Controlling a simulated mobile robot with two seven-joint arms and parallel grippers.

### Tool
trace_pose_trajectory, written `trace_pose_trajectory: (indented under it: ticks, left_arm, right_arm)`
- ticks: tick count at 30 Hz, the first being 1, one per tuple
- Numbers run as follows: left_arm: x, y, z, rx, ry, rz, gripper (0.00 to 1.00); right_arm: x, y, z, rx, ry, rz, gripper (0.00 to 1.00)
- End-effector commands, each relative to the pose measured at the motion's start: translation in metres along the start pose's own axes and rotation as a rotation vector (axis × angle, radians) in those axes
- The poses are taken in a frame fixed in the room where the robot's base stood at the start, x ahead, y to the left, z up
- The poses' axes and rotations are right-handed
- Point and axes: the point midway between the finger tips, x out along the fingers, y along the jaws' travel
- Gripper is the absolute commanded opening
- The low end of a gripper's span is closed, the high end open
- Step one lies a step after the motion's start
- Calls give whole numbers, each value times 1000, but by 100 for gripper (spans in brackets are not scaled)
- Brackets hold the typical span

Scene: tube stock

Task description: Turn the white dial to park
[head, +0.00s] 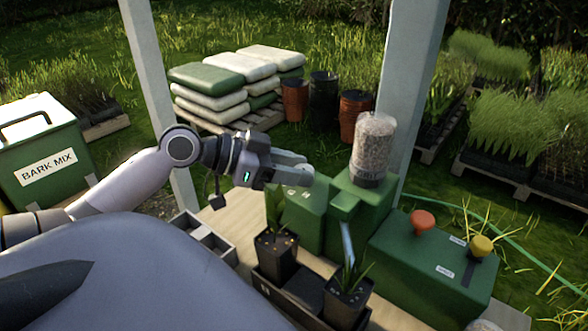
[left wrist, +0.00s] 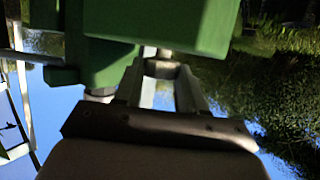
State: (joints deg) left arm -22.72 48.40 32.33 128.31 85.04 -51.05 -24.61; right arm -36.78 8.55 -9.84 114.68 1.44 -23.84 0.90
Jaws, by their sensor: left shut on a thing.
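My left gripper (head: 305,174) reaches from the left to the top of a green machine box (head: 306,214). In the left wrist view its fingers (left wrist: 160,70) are closed on a small pale knob, which I take to be the white dial (left wrist: 164,54), beside the green housing (left wrist: 175,22). In the head view the dial is hidden by the gripper, and its pointer and setting cannot be read. Small pale marks show on the box top (head: 298,191). My right gripper is not in view.
A clear hopper of grain-like material (head: 374,140) stands just right of the gripper. A green control box (head: 430,265) has a red knob (head: 423,221) and a yellow knob (head: 481,245). Potted plants (head: 276,252) stand in a black tray in front. A post (head: 408,90) rises behind.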

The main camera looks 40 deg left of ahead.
Motion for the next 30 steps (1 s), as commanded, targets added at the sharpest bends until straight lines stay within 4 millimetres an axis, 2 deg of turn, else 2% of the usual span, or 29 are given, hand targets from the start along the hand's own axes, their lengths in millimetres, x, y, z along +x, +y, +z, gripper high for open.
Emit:
trace_pose_trajectory:
  ticks: [13, 21, 30]
  left_arm:
    - [2, -8, -1, 127, 5, 302, 9]
    - [2, -10, -3, 204, 5, 489, 9]
    - [3, -11, -3, 253, 4, 609, 9]
  right_arm:
    - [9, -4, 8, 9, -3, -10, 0]
    - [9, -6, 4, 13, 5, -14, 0]
    - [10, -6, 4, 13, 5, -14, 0]
